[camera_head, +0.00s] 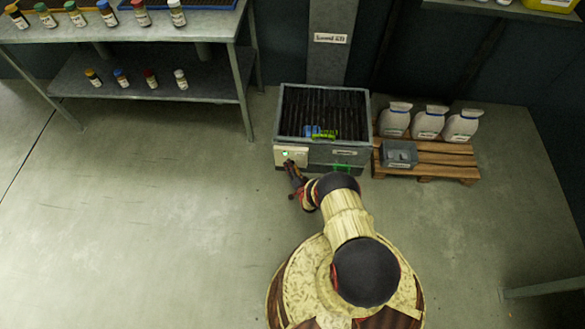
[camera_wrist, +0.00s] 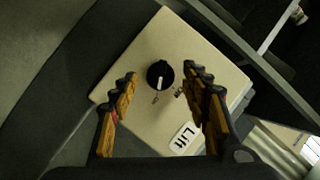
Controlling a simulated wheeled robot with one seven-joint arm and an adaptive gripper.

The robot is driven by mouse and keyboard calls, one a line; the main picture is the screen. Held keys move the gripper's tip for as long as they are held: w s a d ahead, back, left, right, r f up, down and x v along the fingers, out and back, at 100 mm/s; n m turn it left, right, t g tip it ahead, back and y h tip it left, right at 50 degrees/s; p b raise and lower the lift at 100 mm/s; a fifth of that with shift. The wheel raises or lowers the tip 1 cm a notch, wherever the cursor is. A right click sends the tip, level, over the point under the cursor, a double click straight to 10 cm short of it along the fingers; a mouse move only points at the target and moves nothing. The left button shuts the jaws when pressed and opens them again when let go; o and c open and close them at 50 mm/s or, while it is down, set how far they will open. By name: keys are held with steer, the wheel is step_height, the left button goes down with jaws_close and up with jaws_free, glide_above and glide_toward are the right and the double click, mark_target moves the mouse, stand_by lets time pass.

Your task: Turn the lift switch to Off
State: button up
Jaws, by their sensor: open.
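The lift switch (camera_wrist: 160,75) is a round black knob with a white pointer line, on a cream panel labelled "Lift" (camera_wrist: 185,138). In the wrist view the pointer is aimed roughly at the lower mark beside the knob; the small marks are too blurred to read. In the head view my gripper (camera_head: 293,172) is at the panel.
The machine has a dark ribbed top (camera_head: 310,105) with blue and green items on it. A shelf (camera_head: 150,82) with small bottles stands at left. The floor at left is clear.

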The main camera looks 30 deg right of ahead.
steer(key=shift+c, duration=0.7)
steer(key=c, duration=1)
steer(key=n+g+h, duration=0.1)
steer(key=n, duration=0.1)
steer(key=n+g+h, duration=0.2)
steer(key=n, duration=0.1)
steer(key=a+n+g+h, duration=0.1)
steer(key=n, duration=0.1)
steer(key=shift+w+r+n+g+h, duration=0.3)
stand_by(0.4)
steer(key=o, duration=1.1)
steer(key=shift+c, duration=0.2)
steer(key=shift+o, duration=0.4)
